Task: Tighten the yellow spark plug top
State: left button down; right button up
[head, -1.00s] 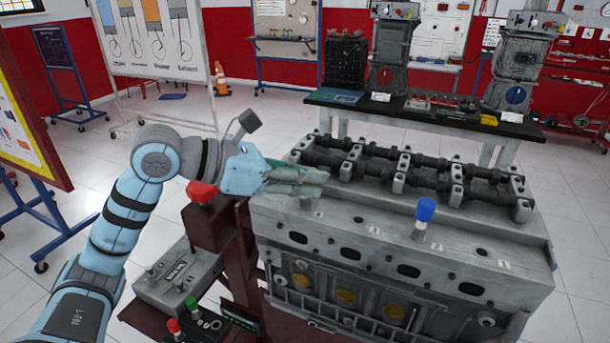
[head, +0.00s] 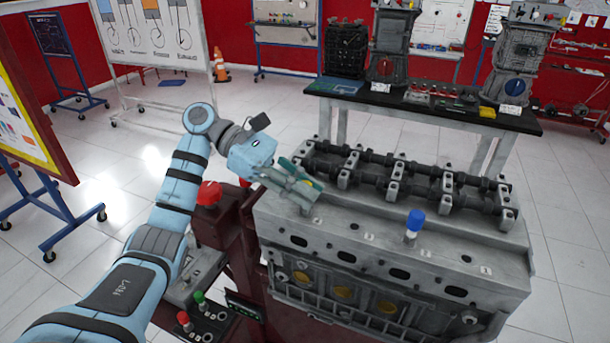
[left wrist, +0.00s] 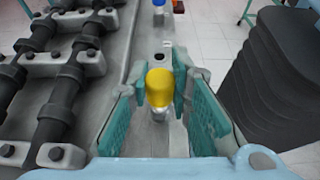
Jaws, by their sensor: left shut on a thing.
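The yellow spark plug top (left wrist: 160,88) stands upright between the fingers of my left gripper (left wrist: 162,100) in the left wrist view, with a silvery body below it. In the head view only a sliver of yellow (head: 311,184) shows, as the fingers of my left gripper (head: 306,190) hide the rest. My left gripper is shut on the yellow top, at the left end of the grey engine block (head: 370,255). My right gripper is not in view.
A blue-topped spark plug (head: 415,220) stands further right on the block. Camshafts (head: 400,180) run along the top behind my gripper. A red knob (head: 209,194) and a control box with buttons (head: 199,297) are at the left. A black table (head: 430,112) stands behind.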

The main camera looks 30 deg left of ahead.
pick_arm(q)
jog(key=shift+m+g+p, duration=0.6)
jog(key=shift+g+p, duration=0.2)
jog(key=c, duration=1.4)
grip_release()
